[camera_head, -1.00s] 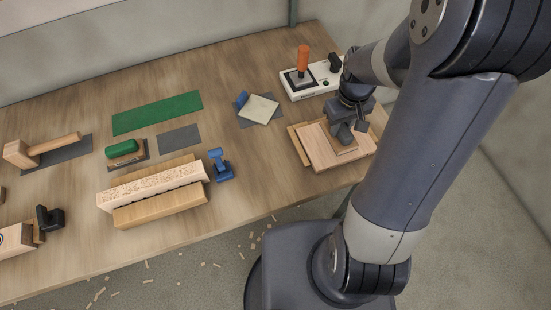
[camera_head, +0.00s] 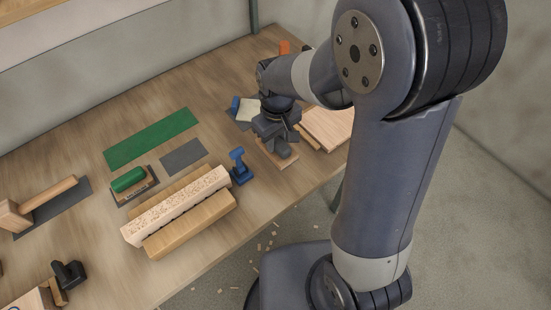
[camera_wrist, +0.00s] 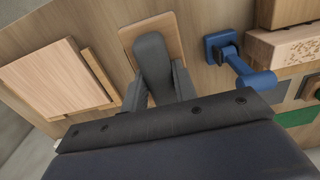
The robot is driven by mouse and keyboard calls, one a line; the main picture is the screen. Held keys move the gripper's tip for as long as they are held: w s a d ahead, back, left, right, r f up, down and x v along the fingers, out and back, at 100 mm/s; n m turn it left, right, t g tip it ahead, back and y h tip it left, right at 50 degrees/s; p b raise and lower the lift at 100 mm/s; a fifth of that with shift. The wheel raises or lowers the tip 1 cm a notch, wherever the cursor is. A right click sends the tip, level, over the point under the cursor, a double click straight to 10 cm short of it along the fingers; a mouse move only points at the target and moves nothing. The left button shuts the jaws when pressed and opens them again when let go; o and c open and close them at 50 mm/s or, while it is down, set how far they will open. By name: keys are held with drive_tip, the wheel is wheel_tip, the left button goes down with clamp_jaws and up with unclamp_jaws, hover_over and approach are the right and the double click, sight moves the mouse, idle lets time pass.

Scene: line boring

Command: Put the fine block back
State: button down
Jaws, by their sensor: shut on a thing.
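My gripper (camera_head: 281,148) is shut on a flat tan block, taken to be the fine block (camera_head: 290,163), over the right part of the bench. A bare grey mat (camera_head: 183,156) lies to the left. Beside it, a block with a green grip (camera_head: 128,180) sits on another dark mat.
A green mat (camera_head: 150,138) lies behind. A pale board (camera_head: 329,127) is at right, a wooden mallet (camera_head: 35,207) at far left.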

sight(277, 154)
drive_tip(key=shift+f, duration=3.25)
drive_tip(key=shift+f, duration=0.2)
drive_tip(key=c, duration=1.1)
unclamp_jaws()
drive_tip(key=shift+r, duration=0.1)
wheel_tip(277, 154, up, 12)
drive_tip(key=shift+r+b, duration=0.1)
drive_tip(key=shift+b, duration=0.3)
